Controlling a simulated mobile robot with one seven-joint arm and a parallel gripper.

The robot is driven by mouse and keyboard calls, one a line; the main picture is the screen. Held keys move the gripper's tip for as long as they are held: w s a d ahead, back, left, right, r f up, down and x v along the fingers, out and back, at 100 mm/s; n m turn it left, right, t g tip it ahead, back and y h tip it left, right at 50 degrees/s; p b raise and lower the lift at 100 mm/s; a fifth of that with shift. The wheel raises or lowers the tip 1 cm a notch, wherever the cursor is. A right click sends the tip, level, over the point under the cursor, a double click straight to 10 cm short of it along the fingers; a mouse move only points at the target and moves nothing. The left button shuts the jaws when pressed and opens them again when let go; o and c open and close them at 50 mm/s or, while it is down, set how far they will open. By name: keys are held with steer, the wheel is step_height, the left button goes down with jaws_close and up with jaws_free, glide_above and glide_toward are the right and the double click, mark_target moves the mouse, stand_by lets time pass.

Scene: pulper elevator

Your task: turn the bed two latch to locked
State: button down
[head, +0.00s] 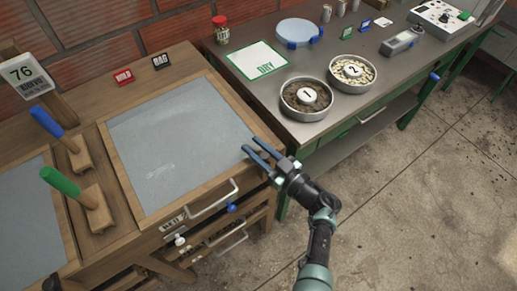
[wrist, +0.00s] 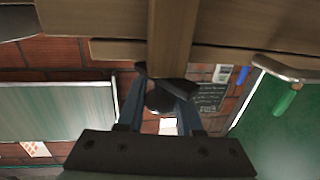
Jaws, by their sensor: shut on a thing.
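My gripper (head: 251,147) reaches in from the right to the right wooden edge of the middle grey bed (head: 175,145). In the wrist view its two blue fingers (wrist: 158,98) are shut on a dark rounded knob (wrist: 165,98) below a wooden beam (wrist: 171,35). The knob is shadowed and partly hidden; I cannot tell for certain that it is the bed two latch, or which way it is turned. In the head view the fingers and bed edge hide it. A small label plate (head: 172,222) on the bed front is too small to read.
A metal bar handle (head: 213,200), a blue knob (head: 231,207) and a white knob (head: 180,241) are on the bench front. Green (head: 91,203) and blue (head: 48,122) handled tools stand left. Bowls one (head: 306,110) and two (head: 352,84) stand on the steel table. Floor at right is clear.

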steer(key=n+g+y+b, duration=0.1)
steer(key=b, duration=0.1)
steer(key=n+g+y+b, duration=0.1)
steer(key=n+g+b, duration=0.1)
steer(key=n+g+y+b, duration=0.1)
steer(key=g+b, duration=0.1)
steer(key=b, duration=0.1)
steer(key=shift+s+a+f+y, duration=0.25)
steer(key=shift+s+f+y, duration=0.05)
steer(key=shift+s, duration=0.05)
steer(key=n+g+b, duration=0.1)
steer(key=b, duration=0.1)
steer(key=n+g+b, duration=0.1)
steer(key=g+y+b, duration=0.1)
steer(key=g+b, duration=0.1)
steer(key=shift+s+a+r+n+b, duration=0.15)
steer(key=shift+s+n+b, duration=0.15)
steer(key=shift+n+b, duration=0.1)
steer(key=shift+r+g, duration=0.1)
steer(key=shift+g, duration=0.2)
steer(key=shift+s+r+n+g+b, duration=0.2)
steer(key=shift+n+g+b, duration=0.1)
steer(key=shift+b, duration=0.3)
steer(key=c, duration=0.6)
jaws_free()
steer(key=shift+f, duration=0.1)
